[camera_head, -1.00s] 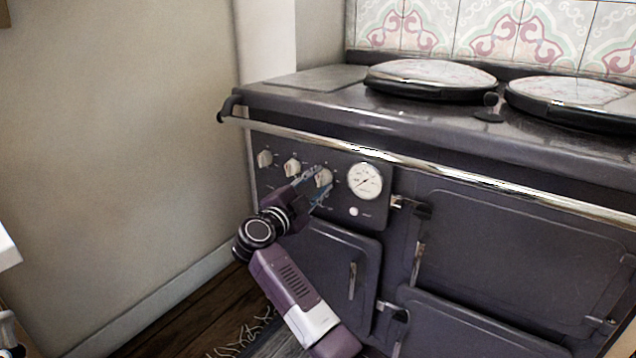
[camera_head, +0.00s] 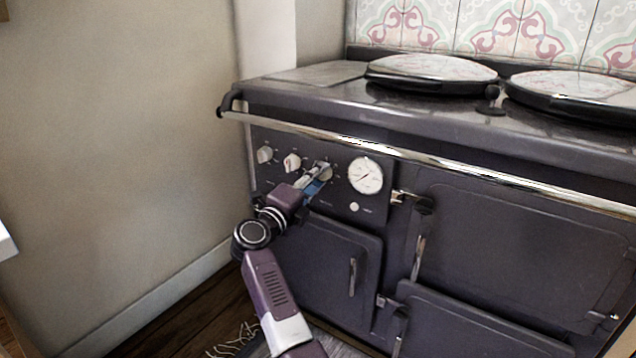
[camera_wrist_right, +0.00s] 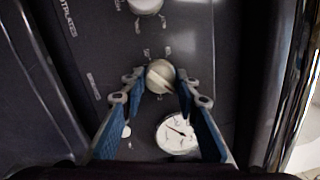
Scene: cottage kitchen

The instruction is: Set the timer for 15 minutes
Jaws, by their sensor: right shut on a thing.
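The stove's front panel has a row of three cream knobs. The rightmost knob (camera_head: 326,174) is partly hidden by my right gripper (camera_head: 316,177). In the right wrist view this knob (camera_wrist_right: 160,78) sits between the two blue-padded fingers of my right gripper (camera_wrist_right: 158,80), which is shut on it. A ridge runs diagonally across the knob's face. A round white dial with a thin needle (camera_head: 366,175) is to the right of the knob; it also shows in the right wrist view (camera_wrist_right: 177,133). Which knob is the timer cannot be read. My left gripper is out of view.
The left knob (camera_head: 265,155) and middle knob (camera_head: 291,163) are free. A small white button (camera_head: 354,207) is below the dial. A chrome rail (camera_head: 420,163) runs above the panel. Closed oven doors (camera_head: 520,245) fill the right. Bare wall (camera_head: 120,150) is at left.

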